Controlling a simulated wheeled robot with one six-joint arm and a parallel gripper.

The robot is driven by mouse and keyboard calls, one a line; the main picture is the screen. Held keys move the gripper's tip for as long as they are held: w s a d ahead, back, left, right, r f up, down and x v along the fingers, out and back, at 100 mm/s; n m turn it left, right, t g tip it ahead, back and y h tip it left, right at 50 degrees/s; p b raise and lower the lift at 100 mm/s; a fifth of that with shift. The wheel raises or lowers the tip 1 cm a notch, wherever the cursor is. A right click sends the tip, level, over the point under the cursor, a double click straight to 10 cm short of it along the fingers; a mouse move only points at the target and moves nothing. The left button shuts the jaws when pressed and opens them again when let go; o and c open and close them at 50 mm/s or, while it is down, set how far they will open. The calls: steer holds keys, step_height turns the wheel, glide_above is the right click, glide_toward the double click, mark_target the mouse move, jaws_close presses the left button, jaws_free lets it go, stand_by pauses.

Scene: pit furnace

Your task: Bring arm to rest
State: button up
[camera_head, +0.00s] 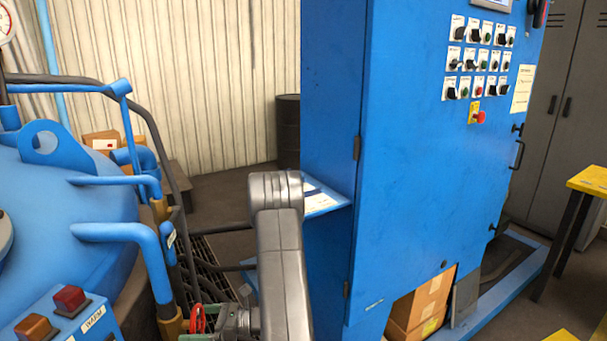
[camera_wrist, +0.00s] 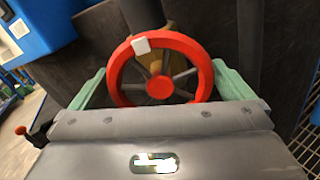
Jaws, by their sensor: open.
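My arm shows in the head view, reaching down in front of the blue cabinet to the bottom edge. In the wrist view my gripper (camera_wrist: 160,72) is open, with one green finger on each side of a red handwheel (camera_wrist: 160,88). The wheel has grey spokes, a red hub and a white tag on its rim. I cannot tell whether the fingers touch the rim. In the head view a small part of the red wheel (camera_head: 198,318) shows at the bottom, beside the wrist; most of the gripper is cut off there.
A blue control cabinet (camera_head: 330,120) with switches and a red emergency button (camera_head: 478,117) stands close right of my arm. A blue furnace vessel (camera_head: 60,200) with pipes is at left. A cardboard box (camera_head: 420,305) sits at the cabinet's base. A yellow-topped table (camera_head: 590,180) is at right.

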steer(key=n+b, duration=0.2)
steer(key=n, duration=0.1)
steer(key=shift+f+b, duration=0.2)
steer(key=shift+b, duration=0.1)
steer(key=shift+d+r+n+b, duration=0.15)
steer(key=shift+n+b, duration=0.2)
steer(key=shift+n, duration=0.55)
